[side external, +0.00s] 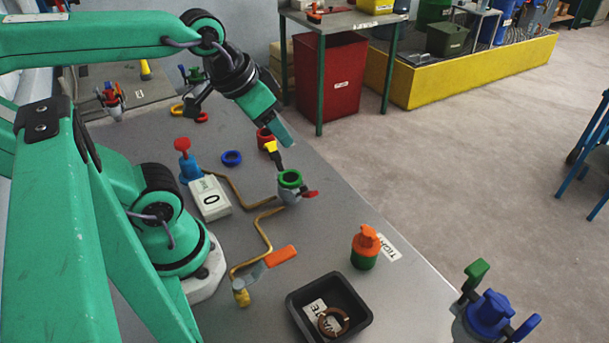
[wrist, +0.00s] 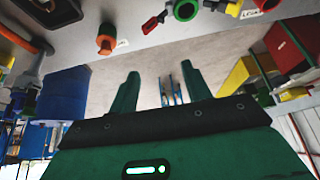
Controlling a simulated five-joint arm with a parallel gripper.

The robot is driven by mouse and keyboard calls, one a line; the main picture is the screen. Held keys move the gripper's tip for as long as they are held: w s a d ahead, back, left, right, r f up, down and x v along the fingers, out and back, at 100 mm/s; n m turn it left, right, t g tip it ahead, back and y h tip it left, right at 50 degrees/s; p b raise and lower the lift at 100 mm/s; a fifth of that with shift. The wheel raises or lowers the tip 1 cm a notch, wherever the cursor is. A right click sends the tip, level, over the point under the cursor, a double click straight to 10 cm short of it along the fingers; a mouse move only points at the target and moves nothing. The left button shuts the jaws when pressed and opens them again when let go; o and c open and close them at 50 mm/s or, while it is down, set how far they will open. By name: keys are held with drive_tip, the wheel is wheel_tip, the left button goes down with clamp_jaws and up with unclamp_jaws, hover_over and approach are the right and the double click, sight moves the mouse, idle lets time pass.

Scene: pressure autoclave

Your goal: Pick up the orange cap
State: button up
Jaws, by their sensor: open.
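The orange cap (side external: 367,238) sits on top of a small green container (side external: 364,260) standing upright on the grey table, beside a label. In the wrist view the orange cap (wrist: 105,43) shows near the top, left of centre, beyond my left finger. My gripper (side external: 284,135) is above the back part of the table, behind and left of the cap in the side view, and well apart from it. In the wrist view my gripper (wrist: 159,78) has its two green fingers spread wide with nothing between them.
A grey valve with a green ring (side external: 290,179) and bent brass pipe stands between my gripper and the cap. A black tray (side external: 362,318) holding a brown ring is in front of the cap. A blue-knobbed fitting (side external: 489,310) stands at front right.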

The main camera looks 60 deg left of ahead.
drive_tip(key=m+g, duration=0.5)
drive_tip(key=m, duration=2.5)
hover_over(369, 231)
drive_tip(key=f, duration=0.7)
drive_tip(key=a+f, duration=0.1)
drive_tip(key=f, duration=0.2)
drive_tip(key=shift+w+f, duration=0.1)
drive_tip(key=shift+f, duration=0.05)
drive_tip(key=shift+d+f+m+g, duration=0.3)
drive_tip(key=shift+d+m, duration=0.1)
drive_tip(key=shift+m, duration=0.4)
drive_tip(key=shift+d+f, duration=0.1)
drive_tip(key=shift+f, duration=3.8)
clamp_jaws()
